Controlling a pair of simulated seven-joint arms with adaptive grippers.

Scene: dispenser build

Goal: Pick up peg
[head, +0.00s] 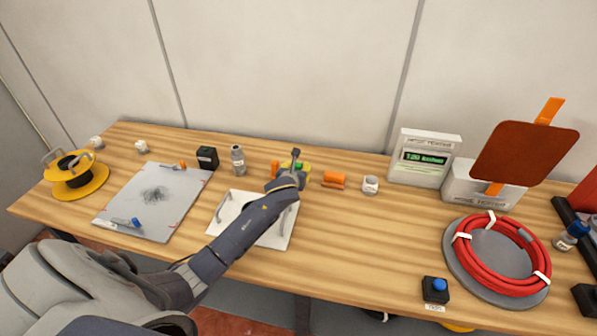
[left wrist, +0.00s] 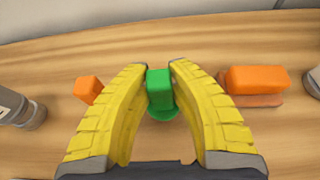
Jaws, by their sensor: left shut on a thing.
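The green peg (left wrist: 159,88) has a square block on top and a rounder green part below it. It stands between the two yellow fingers of my left gripper (left wrist: 159,80), which are shut on it from both sides. In the head view my left gripper (head: 296,170) is over the back middle of the table, and only a little green of the peg shows there. I cannot tell whether the peg's lower end touches the table. My right gripper is in neither view.
An orange block on a base (head: 334,180) lies just right of the gripper, and a small orange piece (left wrist: 88,90) just left. A grey bottle (head: 238,160) stands farther left. A white tray (head: 226,208) lies under my left forearm. The table's centre right is clear.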

